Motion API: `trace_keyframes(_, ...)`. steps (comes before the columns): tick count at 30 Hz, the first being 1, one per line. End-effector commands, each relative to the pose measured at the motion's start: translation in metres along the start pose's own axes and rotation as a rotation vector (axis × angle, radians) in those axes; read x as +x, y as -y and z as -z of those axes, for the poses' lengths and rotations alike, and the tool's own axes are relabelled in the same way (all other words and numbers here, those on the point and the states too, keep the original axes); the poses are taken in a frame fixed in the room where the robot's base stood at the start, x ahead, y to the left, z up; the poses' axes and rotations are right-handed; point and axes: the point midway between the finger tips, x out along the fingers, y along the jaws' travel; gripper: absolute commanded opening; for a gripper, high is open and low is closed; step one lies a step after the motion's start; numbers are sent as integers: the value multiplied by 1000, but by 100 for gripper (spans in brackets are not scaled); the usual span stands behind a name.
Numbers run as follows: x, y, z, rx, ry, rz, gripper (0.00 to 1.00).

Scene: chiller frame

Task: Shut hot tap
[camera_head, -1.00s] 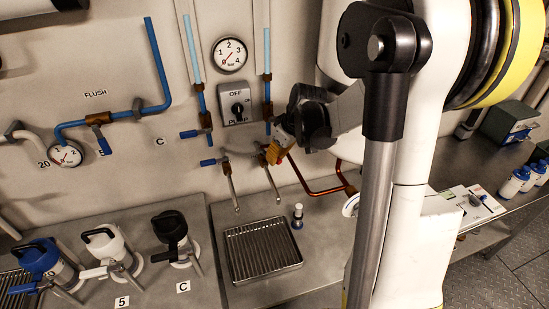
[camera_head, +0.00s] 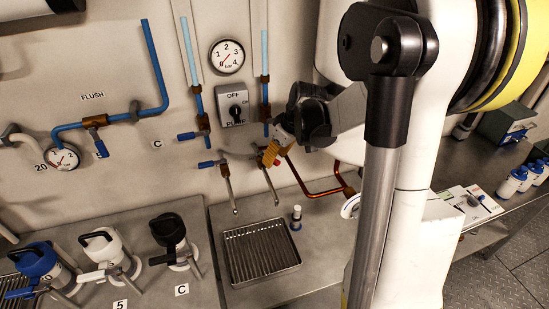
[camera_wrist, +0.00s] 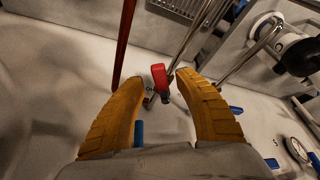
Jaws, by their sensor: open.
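The hot tap has a red handle (camera_wrist: 159,75), seen in the wrist view between the two fingertips of my gripper (camera_wrist: 155,82). The orange fingers are spread open, with visible gaps on both sides of the handle. Touching cannot be made out. The tap's steel spout (camera_wrist: 190,40) runs up and away from it. In the head view my gripper (camera_head: 272,154) is at the wall right of the blue-handled tap (camera_head: 208,164). The fingers largely hide the red handle there, and the hot tap's spout (camera_head: 270,187) slants down below them.
A copper pipe (camera_head: 318,192) runs right of the hot tap and shows in the wrist view (camera_wrist: 124,42). A drain tray (camera_head: 227,260) lies below the spouts, with a small bottle (camera_head: 296,218) beside it. A pump switch (camera_head: 233,107) is on the wall above.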

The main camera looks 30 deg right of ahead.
Motion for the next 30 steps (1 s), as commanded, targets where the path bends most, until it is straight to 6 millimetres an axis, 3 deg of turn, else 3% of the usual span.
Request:
trace_keyframes(9, -68, 0, -1, 2, 1, 0, 40)
trace_keyframes(15, -101, 0, 0, 2, 0, 0, 40)
trace_keyframes(27, -112, 0, 0, 0, 0, 0, 40)
trace_keyframes(30, -111, 1, 0, 9, 3, -1, 11)
